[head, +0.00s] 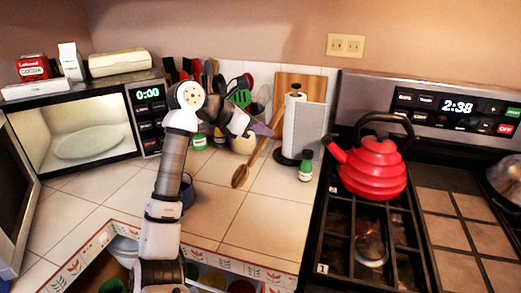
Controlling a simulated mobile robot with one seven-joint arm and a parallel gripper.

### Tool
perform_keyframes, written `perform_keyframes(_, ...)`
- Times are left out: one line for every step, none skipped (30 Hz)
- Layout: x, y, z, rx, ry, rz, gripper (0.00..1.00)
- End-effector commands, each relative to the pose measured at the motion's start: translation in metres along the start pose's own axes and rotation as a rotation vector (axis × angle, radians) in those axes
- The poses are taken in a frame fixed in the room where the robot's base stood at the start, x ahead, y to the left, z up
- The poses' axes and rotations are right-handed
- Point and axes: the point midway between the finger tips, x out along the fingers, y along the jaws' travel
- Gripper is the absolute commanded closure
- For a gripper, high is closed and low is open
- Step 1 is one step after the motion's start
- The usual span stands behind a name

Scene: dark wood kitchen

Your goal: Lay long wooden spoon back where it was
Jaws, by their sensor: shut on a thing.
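The long wooden spoon (240,178) slants over the tiled counter (216,205), its bowl low and toward me, its handle rising back to the right. My gripper (267,130) is shut on the handle. The fingers are small and partly hidden by my arm, which reaches in from the left. I cannot tell whether the bowl touches the tiles or hangs just above them.
A paper towel roll (305,128) and a green-lidded jar (306,167) stand right of the spoon. A utensil crock (243,143) is behind my gripper. The red kettle (374,170) sits on the stove. An open microwave (85,137) is at left. Tiles in front of the spoon are clear.

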Motion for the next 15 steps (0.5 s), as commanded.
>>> perform_keyframes(0.005,-0.001,-0.007,-0.003,-0.002,-0.003,1.0)
perform_keyframes(0.007,-0.001,-0.012,-0.003,-0.002,-0.003,1.0)
perform_keyframes(0.01,0.0,-0.016,-0.002,-0.001,-0.001,1.0)
perform_keyframes(0.012,0.0,-0.019,-0.002,-0.001,-0.001,1.0)
perform_keyframes(0.014,0.0,-0.022,-0.002,-0.001,-0.001,1.0)
perform_keyframes(0.015,0.0,-0.024,-0.001,-0.001,0.0,1.0)
perform_keyframes(0.016,0.0,-0.025,-0.001,-0.001,0.0,1.0)
perform_keyframes(0.017,0.0,-0.027,-0.001,-0.001,0.0,1.0)
perform_keyframes(0.019,0.0,-0.03,-0.001,-0.001,-0.001,1.0)
perform_keyframes(0.021,0.0,-0.033,-0.002,-0.001,-0.001,1.0)
perform_keyframes(0.023,0.0,-0.036,-0.002,-0.001,-0.001,1.0)
perform_keyframes(0.026,0.0,-0.041,-0.003,-0.001,-0.002,1.0)
perform_keyframes(0.028,0.0,-0.044,-0.004,-0.002,-0.002,1.0)
perform_keyframes(0.031,0.0,-0.048,-0.004,-0.002,-0.002,1.0)
perform_keyframes(0.033,0.0,-0.052,-0.003,-0.001,-0.001,1.0)
